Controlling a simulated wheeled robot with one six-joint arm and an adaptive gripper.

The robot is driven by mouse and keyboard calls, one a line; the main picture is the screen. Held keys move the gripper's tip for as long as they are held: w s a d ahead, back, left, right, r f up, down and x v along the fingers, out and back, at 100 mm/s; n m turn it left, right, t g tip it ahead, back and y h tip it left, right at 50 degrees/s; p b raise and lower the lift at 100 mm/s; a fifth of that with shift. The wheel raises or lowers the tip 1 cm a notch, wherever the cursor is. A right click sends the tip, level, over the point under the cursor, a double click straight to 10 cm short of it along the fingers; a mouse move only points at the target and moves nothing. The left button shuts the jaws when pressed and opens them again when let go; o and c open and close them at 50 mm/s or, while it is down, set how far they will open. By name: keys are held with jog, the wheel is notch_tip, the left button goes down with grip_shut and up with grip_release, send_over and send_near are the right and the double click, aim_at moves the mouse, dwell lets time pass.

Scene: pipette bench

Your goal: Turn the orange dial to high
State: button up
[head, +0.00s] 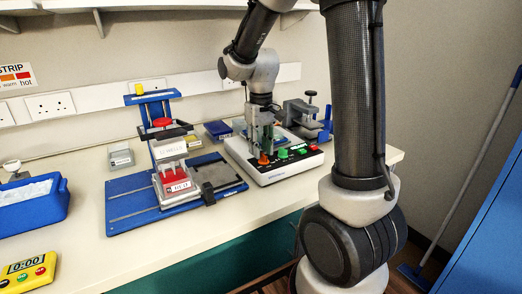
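A white device (275,175) with a black front panel stands near the right end of the bench. The orange dial (263,159) is at the left of its panel. A green control (283,154) is to its right. My gripper (263,148) points down over the device, with its fingertips at or just above the orange dial. At this size I cannot tell whether the fingers touch the dial or how far apart they are. The dial's pointer and setting are too small to read.
A blue stand with a red-topped press (172,177) is close on the left. A grey clamp-like device (302,117) stands behind right. A blue ice tray (30,207) and a yellow timer (27,270) are far left. Bare bench (180,232) lies in front.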

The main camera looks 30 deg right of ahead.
jog(key=shift+f, duration=0.6)
jog(key=shift+c, duration=0.3)
grip_shut()
jog(key=shift+n, duration=0.4)
jog(key=n, duration=0.4)
jog(key=shift+s+a+n, duration=0.1)
jog(key=shift+a+n, duration=0.25)
jog(key=shift+n, duration=0.05)
jog(key=n, duration=0.6)
jog(key=shift+s+a, duration=0.3)
jog(key=shift+s, duration=0.05)
jog(key=shift+n, duration=0.3)
